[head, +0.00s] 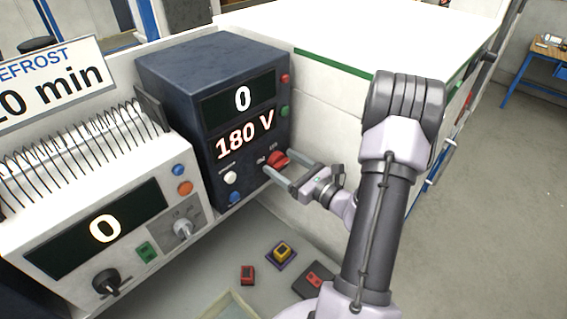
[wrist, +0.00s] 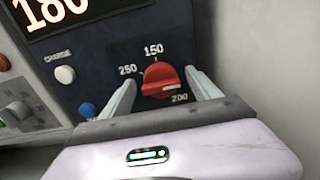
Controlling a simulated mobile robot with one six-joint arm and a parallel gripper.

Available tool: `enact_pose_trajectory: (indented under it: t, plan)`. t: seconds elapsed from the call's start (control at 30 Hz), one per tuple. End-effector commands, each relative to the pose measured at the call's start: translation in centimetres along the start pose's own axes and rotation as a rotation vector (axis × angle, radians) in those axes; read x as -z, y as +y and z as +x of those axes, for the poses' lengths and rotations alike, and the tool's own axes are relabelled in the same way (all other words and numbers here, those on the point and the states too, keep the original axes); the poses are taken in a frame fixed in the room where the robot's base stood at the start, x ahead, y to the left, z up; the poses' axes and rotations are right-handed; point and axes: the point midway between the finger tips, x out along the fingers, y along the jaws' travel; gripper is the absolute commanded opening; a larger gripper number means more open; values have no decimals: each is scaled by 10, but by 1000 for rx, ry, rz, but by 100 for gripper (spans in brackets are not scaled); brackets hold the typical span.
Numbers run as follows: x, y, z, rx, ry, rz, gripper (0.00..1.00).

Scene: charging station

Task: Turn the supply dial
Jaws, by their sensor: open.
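The supply (head: 165,75) is a dark blue box whose displays read 0 and 180 V. Its red dial (head: 278,159) is low on the front face. In the wrist view the dial (wrist: 160,80) sits among the marks 250, 150 and 200; which mark it points to is not clear. My gripper (head: 278,162) is open at the dial. In the wrist view its fingers (wrist: 161,84) stand one on each side of the dial, with a small gap on both sides. The gripper's palm covers the lower part of that view.
A white CHARGE button (head: 230,177) and a blue button (head: 235,197) are left of the dial. A pale unit (head: 60,235) with its own knobs and a 0 display stands at left. A wall is close on the right. Small red and yellow items lie below.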

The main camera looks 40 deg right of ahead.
Motion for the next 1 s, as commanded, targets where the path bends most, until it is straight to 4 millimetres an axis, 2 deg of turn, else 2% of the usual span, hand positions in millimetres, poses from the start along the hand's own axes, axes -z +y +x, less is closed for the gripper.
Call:
enact_pose_trajectory:
  t: [0.23,0.53,0.77,1.0]
  plan:
    - [0,0,1,0,0,0,70]
    - [0,0,1,0,0,0,11]
    - [-1,0,1,-1,0,24,9]
    - [-2,-1,1,-1,-1,155,9]
